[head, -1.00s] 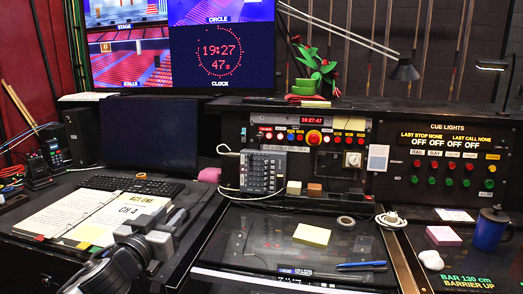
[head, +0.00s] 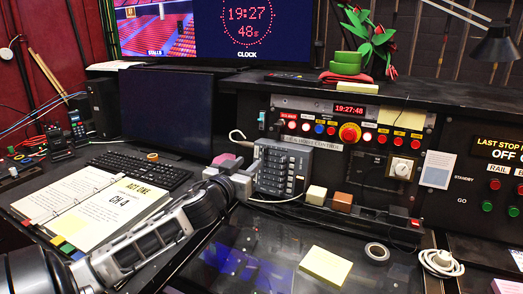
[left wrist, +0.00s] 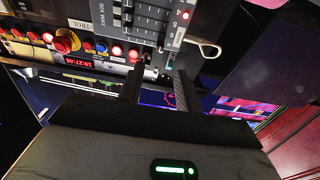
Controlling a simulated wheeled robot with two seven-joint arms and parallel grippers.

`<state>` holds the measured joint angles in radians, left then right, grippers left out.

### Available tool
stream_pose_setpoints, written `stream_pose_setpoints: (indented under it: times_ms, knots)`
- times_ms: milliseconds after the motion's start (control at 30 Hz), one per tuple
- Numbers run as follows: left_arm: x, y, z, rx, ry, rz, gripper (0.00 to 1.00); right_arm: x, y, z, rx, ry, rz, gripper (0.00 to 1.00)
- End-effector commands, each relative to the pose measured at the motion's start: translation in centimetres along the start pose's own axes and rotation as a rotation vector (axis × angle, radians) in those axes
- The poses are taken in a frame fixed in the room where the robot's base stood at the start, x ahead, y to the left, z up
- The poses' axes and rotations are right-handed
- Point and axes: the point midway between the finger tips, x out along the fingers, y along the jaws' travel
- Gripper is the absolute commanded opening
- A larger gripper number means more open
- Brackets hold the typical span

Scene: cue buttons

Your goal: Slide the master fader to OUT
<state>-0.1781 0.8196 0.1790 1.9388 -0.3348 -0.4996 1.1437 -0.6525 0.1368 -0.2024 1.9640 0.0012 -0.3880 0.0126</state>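The grey fader box (head: 283,169) stands on the desk below the lit panel, with rows of small sliders on its face. It also shows at the top of the left wrist view (left wrist: 140,18). I cannot tell which slider is the master fader, nor read an OUT mark. My left gripper (head: 240,180) is just left of the box in the head view, at about its height; whether it touches the box is unclear. In the left wrist view its two fingers (left wrist: 158,82) stand apart with nothing between them, below the box's edge. My right gripper is not in view.
A black keyboard (head: 142,171) and an open script binder (head: 95,205) lie to the left. A pink item (head: 223,159) is behind my gripper. White (head: 316,194) and brown (head: 342,201) blocks sit right of the box.

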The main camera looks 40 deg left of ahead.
Motion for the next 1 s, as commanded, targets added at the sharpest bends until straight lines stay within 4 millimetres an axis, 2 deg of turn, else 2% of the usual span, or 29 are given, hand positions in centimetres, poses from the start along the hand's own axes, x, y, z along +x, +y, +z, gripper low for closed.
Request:
stream_pose_setpoints:
  times_ms: [33, 200, 400, 600, 900, 933, 1000]
  knots:
    - [1.2, -0.1, -0.4, 0.004, 0.005, -0.002, 0.35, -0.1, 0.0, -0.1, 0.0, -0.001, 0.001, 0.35]
    - [4.4, -0.1, -0.4, 0.002, 0.003, -0.002, 0.35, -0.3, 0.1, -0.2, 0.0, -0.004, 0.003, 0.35]
    - [7.2, -0.1, -0.2, 0.0, 0.002, -0.002, 0.35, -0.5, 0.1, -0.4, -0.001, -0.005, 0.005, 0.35]
    - [8.6, 0.0, -0.1, 0.0, 0.001, 0.0, 0.35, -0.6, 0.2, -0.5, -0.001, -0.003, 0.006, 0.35]
    - [8.8, 0.0, 0.0, 0.001, 0.0, 0.001, 0.35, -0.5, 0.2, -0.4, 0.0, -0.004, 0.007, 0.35]
    - [8.8, 0.0, 0.0, 0.001, 0.0, 0.001, 0.32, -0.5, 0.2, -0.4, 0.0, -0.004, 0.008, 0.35]
    - [8.8, 0.0, 0.0, 0.001, 0.0, 0.0, 0.12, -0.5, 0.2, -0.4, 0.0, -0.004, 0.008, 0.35]
